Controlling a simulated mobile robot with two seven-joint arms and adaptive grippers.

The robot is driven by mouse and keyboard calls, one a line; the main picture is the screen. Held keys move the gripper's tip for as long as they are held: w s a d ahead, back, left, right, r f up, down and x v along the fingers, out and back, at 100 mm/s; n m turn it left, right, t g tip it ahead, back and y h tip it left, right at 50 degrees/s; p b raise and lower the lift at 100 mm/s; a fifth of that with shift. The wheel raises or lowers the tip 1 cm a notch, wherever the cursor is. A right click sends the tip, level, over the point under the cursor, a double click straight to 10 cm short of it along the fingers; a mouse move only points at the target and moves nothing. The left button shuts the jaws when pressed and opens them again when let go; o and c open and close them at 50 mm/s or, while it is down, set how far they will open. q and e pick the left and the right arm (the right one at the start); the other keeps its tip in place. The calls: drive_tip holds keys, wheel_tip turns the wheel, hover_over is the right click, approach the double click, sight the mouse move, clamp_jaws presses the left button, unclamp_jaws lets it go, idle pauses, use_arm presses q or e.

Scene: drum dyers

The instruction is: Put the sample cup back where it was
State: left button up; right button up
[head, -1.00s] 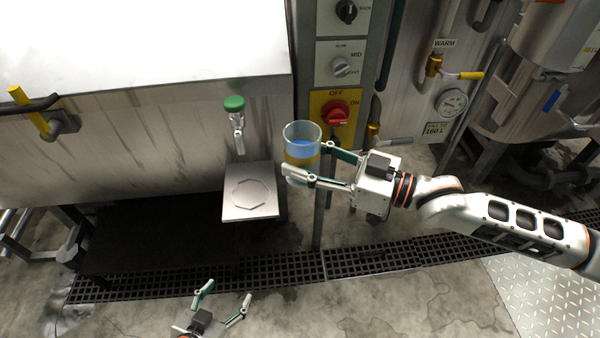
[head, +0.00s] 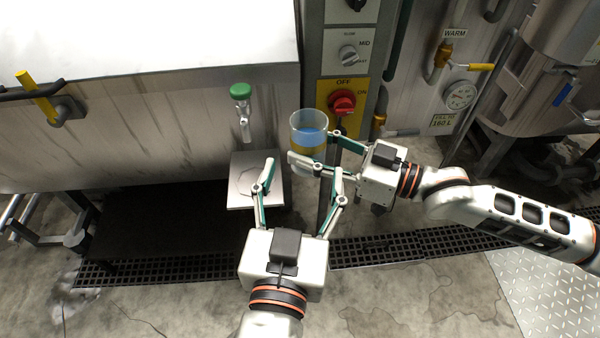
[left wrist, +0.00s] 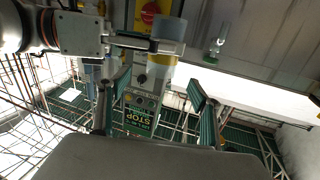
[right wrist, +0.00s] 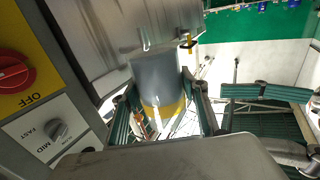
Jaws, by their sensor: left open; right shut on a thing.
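The sample cup (head: 309,131) is clear with blue liquid and a yellow band. My right gripper (head: 312,155) is shut on it and holds it up, right of the small metal shelf (head: 243,196) under the green-handled tap. The cup also shows in the right wrist view (right wrist: 157,75) between the fingers, and in the left wrist view (left wrist: 168,45). My left gripper (head: 302,180) is open and empty, just below the cup and the right gripper in the head view. The shelf has an octagonal outline on top, partly hidden by a left finger.
The green-handled tap (head: 241,105) juts from the steel tank above the shelf. A control panel with a red switch (head: 342,102) stands behind the cup. A floor grate (head: 400,248) runs below. A valve and gauge (head: 460,95) are at the right.

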sight(312, 112)
use_arm(q)
drive_tip(key=shift+n, duration=0.3)
drive_tip(key=w, duration=0.3)
drive_tip(key=w+d+r, duration=0.1)
drive_tip(key=w, duration=0.7)
drive_tip(key=shift+w+d+r, duration=0.1)
drive_tip(key=shift+d+r, duration=0.1)
drive_tip(key=shift+r, duration=0.05)
drive_tip(key=shift+c, duration=0.3)
drive_tip(key=c, duration=1.2)
drive_tip(key=shift+c, duration=0.3)
use_arm(e)
drive_tip(key=o, duration=1.2)
